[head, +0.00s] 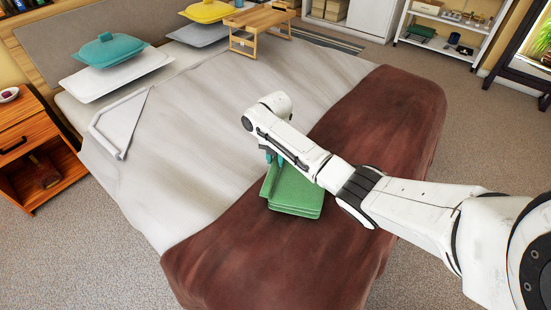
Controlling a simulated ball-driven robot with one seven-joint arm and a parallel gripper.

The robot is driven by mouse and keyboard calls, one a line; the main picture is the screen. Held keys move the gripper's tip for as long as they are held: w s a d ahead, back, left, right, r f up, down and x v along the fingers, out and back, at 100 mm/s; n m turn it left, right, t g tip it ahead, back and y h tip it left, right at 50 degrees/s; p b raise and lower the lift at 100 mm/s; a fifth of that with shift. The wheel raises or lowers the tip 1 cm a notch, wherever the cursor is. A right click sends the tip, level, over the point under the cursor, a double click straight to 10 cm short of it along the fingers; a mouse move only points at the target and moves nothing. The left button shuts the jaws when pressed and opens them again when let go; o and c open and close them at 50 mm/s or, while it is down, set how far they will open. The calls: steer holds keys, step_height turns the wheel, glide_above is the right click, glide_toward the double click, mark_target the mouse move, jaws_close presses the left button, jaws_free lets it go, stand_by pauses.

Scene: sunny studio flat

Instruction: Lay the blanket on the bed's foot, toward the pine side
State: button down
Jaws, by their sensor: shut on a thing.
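The folded green blanket (296,194) is at the dark red-brown cover (350,140) that spans the foot of the bed (200,150). It lies near the middle of that strip, by its border with the pale bedding. My gripper (271,158) is shut on the blanket's upper left edge, which stands raised. My wrist and forearm hide part of the gripper and the blanket's right side. I cannot tell whether the blanket's underside rests on the cover or hangs just above it.
An orange-wood nightstand (30,140) stands left of the bed. A white shelf (445,20) stands back right. The cover's lower left part is clear.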

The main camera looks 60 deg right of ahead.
steer(key=shift+r, duration=0.1)
steer(key=c, duration=0.8)
jaws_free()
steer(key=shift+c, duration=0.2)
